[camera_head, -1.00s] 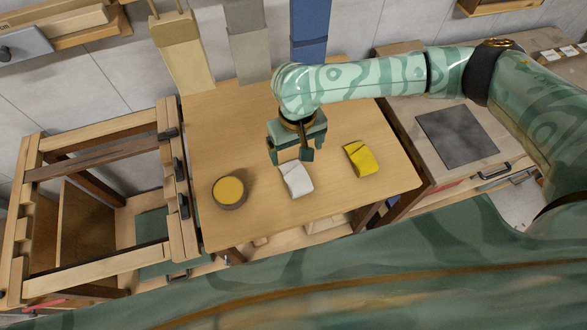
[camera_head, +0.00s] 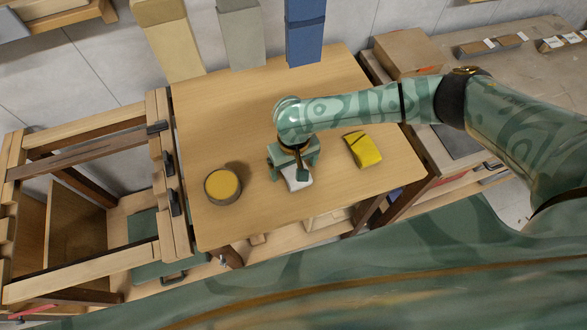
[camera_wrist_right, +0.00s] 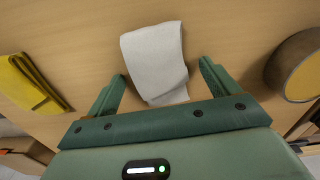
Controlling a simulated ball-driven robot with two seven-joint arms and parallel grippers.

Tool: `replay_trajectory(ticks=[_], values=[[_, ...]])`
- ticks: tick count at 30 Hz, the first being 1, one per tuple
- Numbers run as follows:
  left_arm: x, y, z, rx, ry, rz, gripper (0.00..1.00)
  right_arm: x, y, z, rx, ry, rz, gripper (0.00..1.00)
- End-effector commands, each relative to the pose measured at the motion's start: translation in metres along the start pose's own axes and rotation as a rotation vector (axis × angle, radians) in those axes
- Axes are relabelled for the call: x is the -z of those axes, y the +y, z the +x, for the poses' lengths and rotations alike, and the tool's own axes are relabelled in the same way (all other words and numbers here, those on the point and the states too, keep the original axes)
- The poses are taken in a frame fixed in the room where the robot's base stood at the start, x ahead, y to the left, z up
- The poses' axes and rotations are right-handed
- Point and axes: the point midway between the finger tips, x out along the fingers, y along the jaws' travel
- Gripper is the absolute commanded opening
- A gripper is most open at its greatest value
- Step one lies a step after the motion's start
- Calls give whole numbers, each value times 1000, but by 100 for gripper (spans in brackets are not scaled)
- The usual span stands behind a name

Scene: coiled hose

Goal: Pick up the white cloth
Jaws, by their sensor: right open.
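The white cloth (camera_head: 298,180) lies folded on the wooden table (camera_head: 225,125). In the head view my right gripper is over its back part and hides some of it. In the right wrist view the white cloth (camera_wrist_right: 155,62) lies ahead of my open right gripper (camera_wrist_right: 162,80), its near end between the two fingers. The fingers look apart from the cloth on both sides. My right gripper also shows in the head view (camera_head: 295,170), pointing down. My left gripper is not in view.
A yellow cloth (camera_head: 362,149) lies to the right of the white one; a round tin with a yellow top (camera_head: 222,186) stands to the left. A wooden frame (camera_head: 165,180) stands by the table's left edge. The back of the table is clear.

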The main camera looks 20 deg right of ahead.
Motion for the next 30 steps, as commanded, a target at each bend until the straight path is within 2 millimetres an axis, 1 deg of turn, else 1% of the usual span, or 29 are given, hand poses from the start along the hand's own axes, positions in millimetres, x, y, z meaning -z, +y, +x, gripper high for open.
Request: replay_trajectory(ticks=[2,5,6,7,8,16,20,23,25,26,29,30], values=[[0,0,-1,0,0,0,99,0,0,-1,0,1,0,87],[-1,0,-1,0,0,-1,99,0,0,-2,0,1,0,62],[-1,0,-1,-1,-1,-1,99,0,0,-2,0,1,0,51],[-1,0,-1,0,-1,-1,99,0,0,-2,0,0,0,43],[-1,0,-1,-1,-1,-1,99,0,0,-2,0,0,0,39],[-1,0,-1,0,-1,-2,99,0,0,-2,0,0,1,39],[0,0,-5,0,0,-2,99,0,0,-9,0,1,1,39],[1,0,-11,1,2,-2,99,1,0,-22,2,2,1,39],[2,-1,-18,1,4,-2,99,1,0,-36,1,3,0,39],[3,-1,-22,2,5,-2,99,-2,0,-42,1,2,-1,39],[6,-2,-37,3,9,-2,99,-23,4,-68,2,1,-2,39],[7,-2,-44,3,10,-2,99,-32,6,-79,1,2,-3,39]])
